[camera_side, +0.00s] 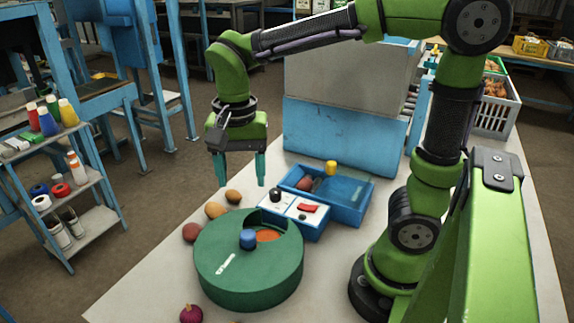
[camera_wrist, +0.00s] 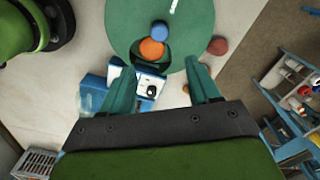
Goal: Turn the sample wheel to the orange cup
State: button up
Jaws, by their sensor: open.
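The sample wheel is a round green drum (camera_side: 235,275) on the table, with a white mark on its top. A blue knob (camera_side: 248,240) stands up near its middle. A cut-out in the lid beside the knob shows an orange cup or its contents (camera_side: 267,236). In the wrist view the wheel (camera_wrist: 125,22), blue knob (camera_wrist: 159,31) and orange patch (camera_wrist: 152,48) are at the top. My gripper (camera_side: 241,183) is open and empty, pointing down above the table behind the wheel, apart from the knob. Its two teal fingers also show in the wrist view (camera_wrist: 160,75).
A white panel (camera_side: 306,212) with a black knob and red switch sits beside the wheel. Several round vegetables (camera_side: 215,210) lie left of the wheel, and a purple one (camera_side: 191,313) in front.

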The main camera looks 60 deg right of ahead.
jog(key=shift+r, duration=1.4)
